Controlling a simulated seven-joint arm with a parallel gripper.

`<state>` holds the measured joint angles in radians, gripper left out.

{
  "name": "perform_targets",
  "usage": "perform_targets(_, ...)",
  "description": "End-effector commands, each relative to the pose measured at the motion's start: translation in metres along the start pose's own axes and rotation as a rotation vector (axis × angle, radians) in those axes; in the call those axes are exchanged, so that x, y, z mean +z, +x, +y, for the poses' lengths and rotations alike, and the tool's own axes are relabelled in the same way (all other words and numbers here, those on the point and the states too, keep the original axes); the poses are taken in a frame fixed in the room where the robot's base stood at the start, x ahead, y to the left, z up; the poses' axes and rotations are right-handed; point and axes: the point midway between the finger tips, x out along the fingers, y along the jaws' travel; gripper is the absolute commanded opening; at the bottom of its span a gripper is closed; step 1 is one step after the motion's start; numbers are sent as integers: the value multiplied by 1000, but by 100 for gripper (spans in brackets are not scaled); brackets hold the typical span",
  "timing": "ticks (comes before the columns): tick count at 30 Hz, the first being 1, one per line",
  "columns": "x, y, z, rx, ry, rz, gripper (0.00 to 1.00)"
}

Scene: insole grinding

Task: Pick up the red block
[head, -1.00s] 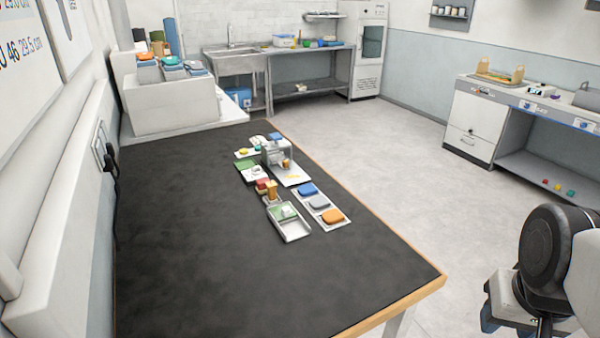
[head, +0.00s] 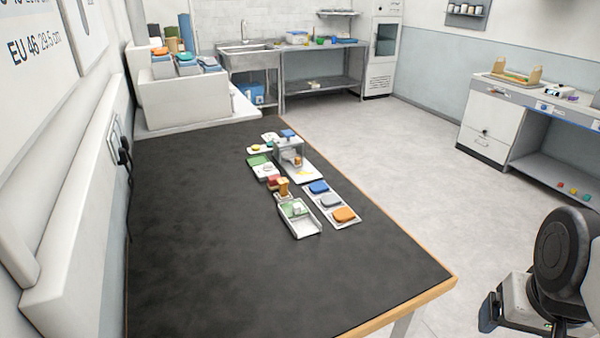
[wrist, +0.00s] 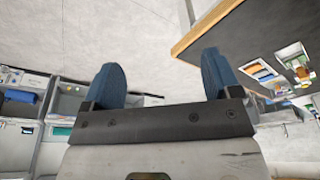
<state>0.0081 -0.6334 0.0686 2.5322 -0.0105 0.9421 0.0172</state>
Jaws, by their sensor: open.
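A small red block (head: 273,182) sits on the black table (head: 200,250), right of its middle, just left of a brown-orange block (head: 284,187). My gripper shows in the wrist view (wrist: 165,80) with its two blue fingers spread wide and nothing between them. In the head view, my arm is at the lower right, beyond the table's right edge and well away from the red block. In the wrist view the table edge and some items on it lie to the right of the fingers; I cannot make out the red block there.
Close to the red block are a white tray (head: 307,229), a plate with blue, grey and orange pads (head: 350,223), and a small grey machine (head: 289,148). The table's left and front areas are clear. A white stepped stand (head: 180,106) is at the back.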

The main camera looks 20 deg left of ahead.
Motion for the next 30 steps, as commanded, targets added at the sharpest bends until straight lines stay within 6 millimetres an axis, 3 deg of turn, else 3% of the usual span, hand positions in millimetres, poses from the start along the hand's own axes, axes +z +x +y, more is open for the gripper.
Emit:
perform_targets(8, -1, 0, 0, 0, -1, -1, 83)
perform_targets(14, -16, -4, -5, -3, -17, -5, 83)
perform_targets(20, -51, -10, -17, -11, -56, -18, 83)
perform_targets(30, -133, -17, -53, -27, -149, -43, 83)
